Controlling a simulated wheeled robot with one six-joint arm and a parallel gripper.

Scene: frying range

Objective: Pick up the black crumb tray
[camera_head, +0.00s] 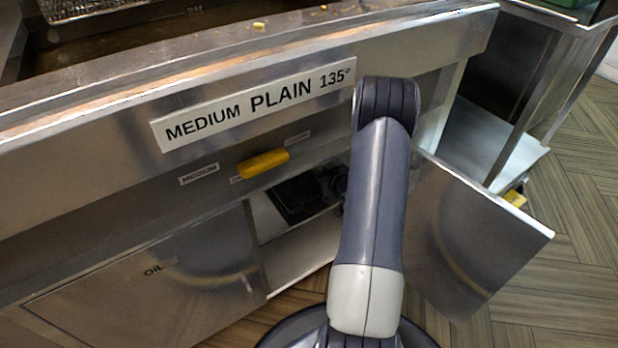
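The black crumb tray (293,201) shows as a dark, flat, shallow shape inside the open compartment under the fryer's front panel. Its right end is partly hidden by my gripper and arm. My gripper (330,186) is a small dark shape at the compartment opening, at the tray's right edge, partly behind my forearm. Whether the fingers touch the tray, and whether they are open or shut, I cannot tell.
The fryer front (100,160) carries a "MEDIUM PLAIN 135°" sign (255,103) and a yellow handle (263,163) above the compartment. An open cabinet door (475,235) stands right of my arm. A closed door marked "OIL" (150,285) is left. Wooden floor shows at right.

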